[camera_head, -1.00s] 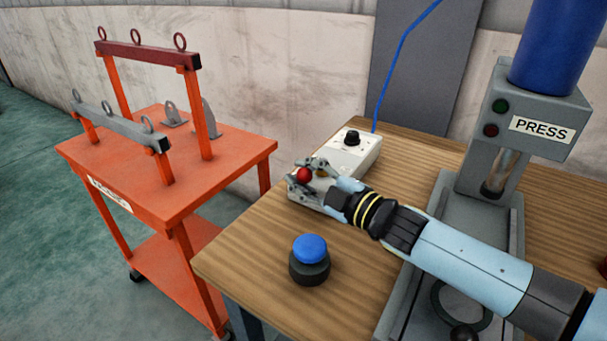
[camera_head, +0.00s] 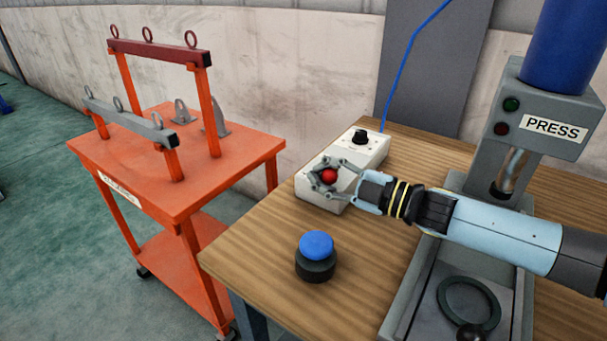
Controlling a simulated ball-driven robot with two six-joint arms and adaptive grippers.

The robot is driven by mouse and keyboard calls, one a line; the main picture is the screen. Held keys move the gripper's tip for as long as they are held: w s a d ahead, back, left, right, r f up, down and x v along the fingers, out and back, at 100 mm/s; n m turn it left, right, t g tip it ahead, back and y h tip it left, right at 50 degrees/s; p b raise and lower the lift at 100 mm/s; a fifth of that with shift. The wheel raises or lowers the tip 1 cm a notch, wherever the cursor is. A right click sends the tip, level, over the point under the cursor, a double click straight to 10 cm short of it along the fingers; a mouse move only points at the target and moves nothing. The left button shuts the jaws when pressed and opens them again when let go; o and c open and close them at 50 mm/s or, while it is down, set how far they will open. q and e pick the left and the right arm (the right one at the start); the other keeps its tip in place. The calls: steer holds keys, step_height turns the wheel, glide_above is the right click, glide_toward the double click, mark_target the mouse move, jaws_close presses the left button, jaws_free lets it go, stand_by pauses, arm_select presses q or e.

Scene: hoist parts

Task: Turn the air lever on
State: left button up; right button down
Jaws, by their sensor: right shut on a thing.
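The air lever's red ball knob (camera_head: 328,176) stands over the near end of a white control box (camera_head: 318,197) on the wooden bench. My right gripper (camera_head: 326,177) reaches in from the right, its fingers closed around the red knob. The fingers hide most of the lever below the knob. A black dial (camera_head: 360,137) sits on the far end of the box, where a blue hose (camera_head: 392,88) runs up the wall. My left gripper is not in view.
A blue push button on a black base (camera_head: 315,256) stands at the bench's front left. A grey press (camera_head: 545,110) stands at the right, with a ring (camera_head: 468,303) on its bed. An orange cart (camera_head: 175,190) with lifting beams stands left of the bench.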

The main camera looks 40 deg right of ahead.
steer(key=shift+s+d+f+n+g+y+b, duration=0.25)
steer(key=shift+s+f+n+g+y+b, duration=0.25)
steer(key=shift+y, duration=0.3)
steer(key=shift+s+r, duration=0.1)
steer(key=c, duration=1.5)
jaws_free()
steer(key=shift+a+r, duration=0.1)
steer(key=o, duration=0.5)
steer(key=shift+r, duration=0.1)
steer(key=shift+c, duration=0.2)
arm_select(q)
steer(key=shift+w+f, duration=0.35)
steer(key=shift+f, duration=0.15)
arm_select(e)
steer(key=shift+o, duration=0.3)
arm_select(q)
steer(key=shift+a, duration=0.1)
arm_select(e)
steer(key=shift+r, duration=0.1)
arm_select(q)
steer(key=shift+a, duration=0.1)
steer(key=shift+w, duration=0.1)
arm_select(e)
steer(key=v, duration=0.7)
steer(key=shift+s+d, duration=0.1)
steer(key=shift+d, duration=0.15)
